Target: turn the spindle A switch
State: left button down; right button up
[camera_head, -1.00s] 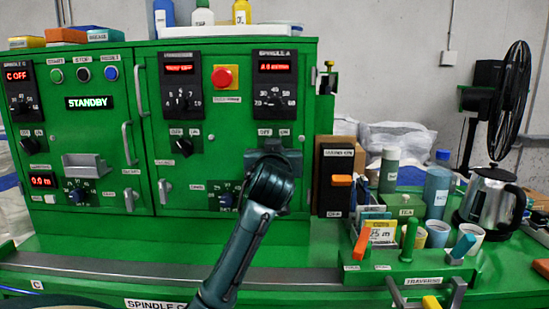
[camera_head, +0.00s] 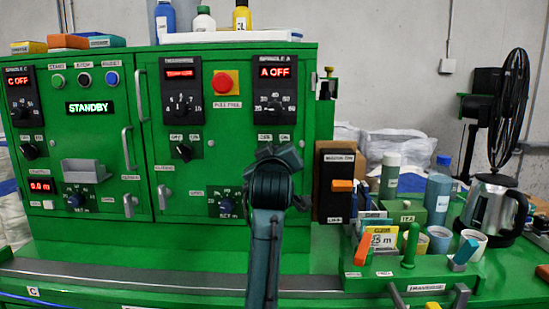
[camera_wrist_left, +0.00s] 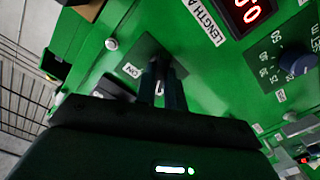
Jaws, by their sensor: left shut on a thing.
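The spindle A panel (camera_head: 274,92) is at the upper right of the green cabinet, and its red display (camera_head: 275,72) reads A OFF. The OFF and ON labels (camera_head: 275,137) show below its dial. My left gripper (camera_head: 277,153) is up against the cabinet just below these labels, and its wrist hides the spindle A switch in the head view. In the left wrist view the fingers (camera_wrist_left: 165,88) are shut on the switch at a dark plate (camera_wrist_left: 150,58) with an ON label (camera_wrist_left: 132,70). The knob is mostly hidden between the fingers. My right gripper is in neither view.
A red stop button (camera_head: 225,82) is left of the panel. Another switch (camera_head: 183,152) is further left. A dark box with an orange lever (camera_head: 342,185) stands close to the right. Cups, a kettle (camera_head: 492,205) and a fan (camera_head: 510,105) are further right.

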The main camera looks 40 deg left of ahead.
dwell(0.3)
pick_arm(q)
jog(key=c, duration=1.5)
grip_release()
jog(key=b+v, duration=0.1)
jog(key=v, duration=1.2)
